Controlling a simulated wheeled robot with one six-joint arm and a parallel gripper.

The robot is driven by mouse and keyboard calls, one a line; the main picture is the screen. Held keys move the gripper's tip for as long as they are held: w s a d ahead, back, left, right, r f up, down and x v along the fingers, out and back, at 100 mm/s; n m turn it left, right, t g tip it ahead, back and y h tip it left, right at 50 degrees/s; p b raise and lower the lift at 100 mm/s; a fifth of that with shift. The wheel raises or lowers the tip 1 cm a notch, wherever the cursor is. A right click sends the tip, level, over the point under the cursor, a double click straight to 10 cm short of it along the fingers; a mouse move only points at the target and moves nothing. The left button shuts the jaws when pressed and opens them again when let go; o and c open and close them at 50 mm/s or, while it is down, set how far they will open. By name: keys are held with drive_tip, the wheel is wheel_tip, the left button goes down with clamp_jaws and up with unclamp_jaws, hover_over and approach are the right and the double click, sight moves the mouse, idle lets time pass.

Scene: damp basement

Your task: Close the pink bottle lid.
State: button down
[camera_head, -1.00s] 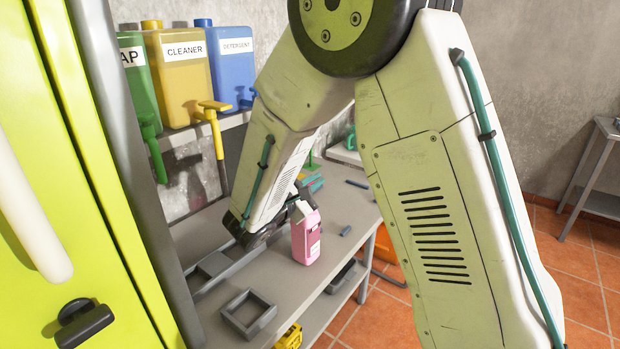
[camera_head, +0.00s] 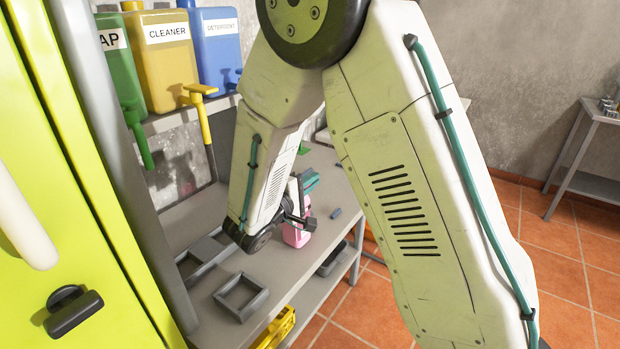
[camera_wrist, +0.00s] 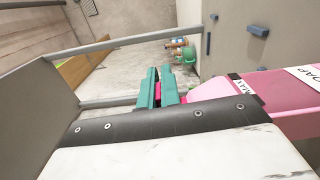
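The pink bottle (camera_head: 297,234) stands on the grey bench, partly hidden behind my wrist in the head view. In the wrist view its pink body (camera_wrist: 285,118) lies across the right side, with part of a label showing. My gripper (camera_head: 309,182) has teal fingers and is at the bottle's top end. In the wrist view the fingers (camera_wrist: 159,86) are close together, with a small magenta piece (camera_wrist: 158,93) visible between them, which may be the lid. I cannot tell whether the fingers grip it or only flank it.
An empty dark square frame (camera_head: 241,297) lies on the bench (camera_head: 212,312), left of the bottle. Yellow cleaner (camera_head: 165,65) and blue detergent (camera_head: 218,55) containers stand on the shelf above. A yellow-green cabinet (camera_head: 75,200) closes off the left.

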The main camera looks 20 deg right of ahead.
drive_tip(key=shift+f+m, duration=0.15)
drive_tip(key=shift+m, duration=0.15)
drive_tip(key=c, duration=1.6)
unclamp_jaws()
drive_tip(key=v, duration=0.7)
drive_tip(key=shift+a, duration=0.4)
drive_tip(key=shift+s, duration=0.15)
